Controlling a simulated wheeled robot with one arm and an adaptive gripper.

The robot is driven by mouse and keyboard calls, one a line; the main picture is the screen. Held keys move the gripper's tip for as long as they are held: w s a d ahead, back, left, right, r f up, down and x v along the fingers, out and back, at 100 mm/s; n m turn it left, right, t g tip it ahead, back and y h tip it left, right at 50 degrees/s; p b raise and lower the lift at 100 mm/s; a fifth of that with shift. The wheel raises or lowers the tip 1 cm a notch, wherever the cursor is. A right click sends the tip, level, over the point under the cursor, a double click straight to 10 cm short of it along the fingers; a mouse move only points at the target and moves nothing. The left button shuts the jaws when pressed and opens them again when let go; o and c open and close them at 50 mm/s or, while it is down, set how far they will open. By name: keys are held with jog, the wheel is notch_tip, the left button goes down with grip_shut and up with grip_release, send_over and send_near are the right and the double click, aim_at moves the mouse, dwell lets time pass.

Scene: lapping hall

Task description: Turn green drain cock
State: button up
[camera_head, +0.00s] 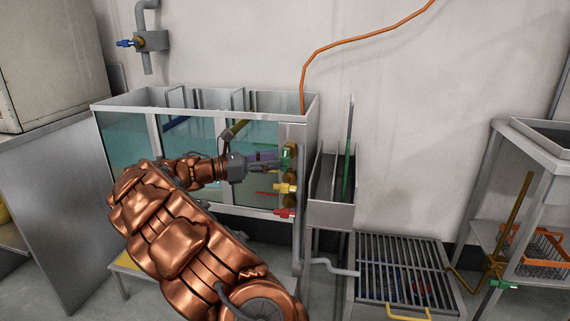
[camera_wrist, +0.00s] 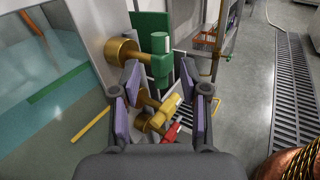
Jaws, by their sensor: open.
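The green drain cock (camera_head: 286,153) is on the right end of the glass-sided tank (camera_head: 310,104), above a yellow-handled cock (camera_head: 286,188) and a red-handled cock (camera_head: 284,212). In the wrist view, the green cock (camera_wrist: 160,68) sits on a brass fitting (camera_wrist: 121,52), its handle pointing down. My gripper (camera_head: 274,157) is right by the green cock. In the wrist view, my gripper (camera_wrist: 160,76) is open, with the green handle's lower end between or just beyond its fingertips. I cannot tell whether they touch. The yellow and red handles show farther down between the fingers.
A grey rack (camera_head: 333,213) holding a green sheet stands right of the cocks. A floor grate (camera_head: 404,264) lies below. Another green-handled valve (camera_head: 503,284) is at a stand on the right. An orange hose (camera_head: 360,41) runs above the tank.

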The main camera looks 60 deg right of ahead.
aim_at(285, 158)
jog(key=shift+b+x, duration=0.65)
jog(key=shift+x, duration=1.7)
grip_shut()
